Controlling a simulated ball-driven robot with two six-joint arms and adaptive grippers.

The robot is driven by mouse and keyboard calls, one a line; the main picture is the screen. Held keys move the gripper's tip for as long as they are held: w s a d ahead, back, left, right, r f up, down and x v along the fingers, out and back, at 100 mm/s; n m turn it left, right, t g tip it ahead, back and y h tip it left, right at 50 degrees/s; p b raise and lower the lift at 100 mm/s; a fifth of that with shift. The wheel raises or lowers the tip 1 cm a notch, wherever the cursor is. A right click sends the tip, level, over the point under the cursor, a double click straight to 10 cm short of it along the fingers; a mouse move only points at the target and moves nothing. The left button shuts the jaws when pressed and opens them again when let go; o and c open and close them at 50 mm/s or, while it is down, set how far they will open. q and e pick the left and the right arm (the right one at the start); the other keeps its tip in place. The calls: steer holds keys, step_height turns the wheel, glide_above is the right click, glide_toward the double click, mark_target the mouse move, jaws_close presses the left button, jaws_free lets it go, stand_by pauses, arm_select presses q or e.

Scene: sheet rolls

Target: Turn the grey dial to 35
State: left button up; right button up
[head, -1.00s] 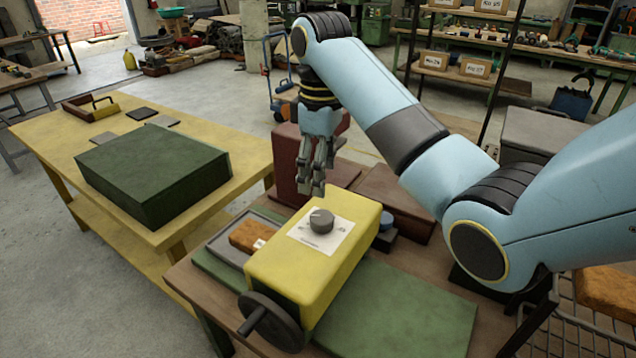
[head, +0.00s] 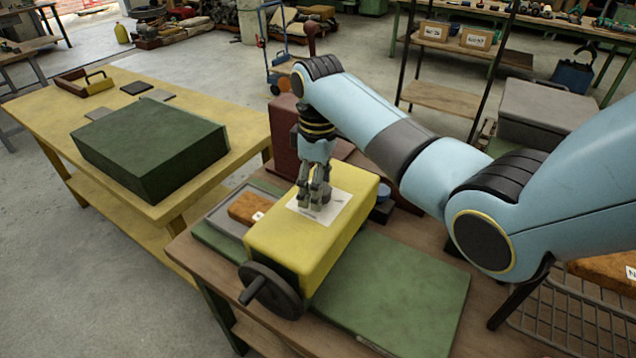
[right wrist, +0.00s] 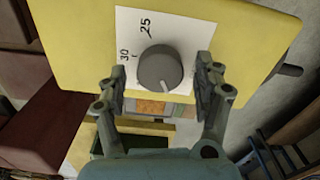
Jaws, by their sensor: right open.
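The grey dial (right wrist: 160,68) sits on a white card (right wrist: 133,20) on the yellow box (head: 337,222). Its pale pointer line aims toward the bottom of the right wrist view. The numbers 25 and 30 show on the card there; other numbers are hidden or too small to read. My right gripper (head: 314,199) points down over the card and hides the dial in the head view. In the right wrist view the gripper (right wrist: 160,75) is open, one finger on each side of the dial, with gaps between. My left gripper is out of view.
A dark hand wheel (head: 270,290) juts from the box's near end. A tray (head: 228,212) with an orange-brown block lies left of the box. A green mat (head: 410,300) covers the bench to the right. A dark red box (head: 285,135) stands behind.

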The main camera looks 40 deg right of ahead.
steer(key=c, duration=1.2)
steer(key=shift+m, duration=0.4)
steer(key=m, duration=1.1)
steer(key=shift+d, duration=0.1)
steer(key=o, duration=1.2)
